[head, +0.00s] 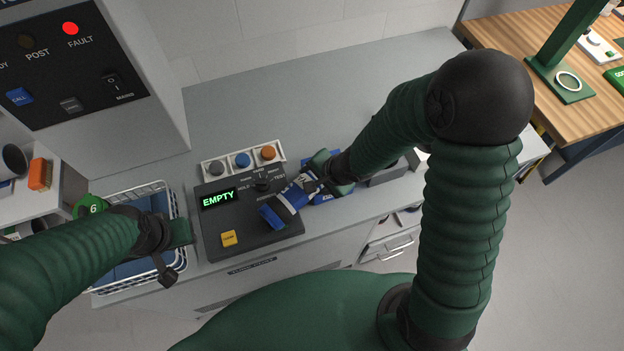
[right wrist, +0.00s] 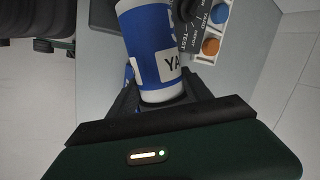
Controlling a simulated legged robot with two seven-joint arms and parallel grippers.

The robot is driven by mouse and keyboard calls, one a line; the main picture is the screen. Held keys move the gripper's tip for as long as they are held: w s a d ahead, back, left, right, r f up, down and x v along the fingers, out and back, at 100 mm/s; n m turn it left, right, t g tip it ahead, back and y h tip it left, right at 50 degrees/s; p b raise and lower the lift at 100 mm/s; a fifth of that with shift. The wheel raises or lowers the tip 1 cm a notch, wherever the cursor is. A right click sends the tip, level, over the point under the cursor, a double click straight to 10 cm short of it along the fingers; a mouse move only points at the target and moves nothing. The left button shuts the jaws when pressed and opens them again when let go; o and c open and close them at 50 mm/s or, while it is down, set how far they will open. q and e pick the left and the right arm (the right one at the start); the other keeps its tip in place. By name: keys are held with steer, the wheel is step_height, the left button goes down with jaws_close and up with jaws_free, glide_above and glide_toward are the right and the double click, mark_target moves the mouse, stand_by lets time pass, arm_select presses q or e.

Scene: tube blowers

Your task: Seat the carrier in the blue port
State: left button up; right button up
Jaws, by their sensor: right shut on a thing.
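The carrier (head: 284,204) is a blue cylinder with a white band, tilted above the dark control panel. My right gripper (head: 308,184) is shut on it. In the right wrist view the carrier (right wrist: 148,42) stands out from between the fingers, and its white label shows the letters "YA"; the rest is cut off. The blue port (head: 243,160) is the middle round fitting in a white strip behind the panel, up and left of the carrier and apart from it. It also shows in the right wrist view (right wrist: 221,11). My left gripper (head: 172,250) is over the wire basket; its finger gap is unclear.
Grey (head: 217,168) and orange (head: 268,153) ports flank the blue one. The panel (head: 250,228) has a dial, a yellow button (head: 229,239) and a display reading "EMPTY". The wire basket (head: 177,200) is at the left. A cabinet shows a red FAULT light (head: 70,28). The back counter is clear.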

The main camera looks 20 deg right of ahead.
step_height(320, 180, up, 4)
steer(key=p, duration=0.3)
steer(key=s, duration=0.1)
steer(key=s+b, duration=0.1)
steer(key=shift+s+a+f, duration=0.15)
steer(key=shift+s+a, duration=0.15)
steer(key=shift+s, duration=0.1)
steer(key=s+a+r+p, duration=0.1)
steer(key=s+a+p, duration=0.2)
steer(key=s+p, duration=1)
steer(key=p, duration=0.8)
steer(key=shift+r, duration=0.15)
steer(key=shift+w, duration=0.1)
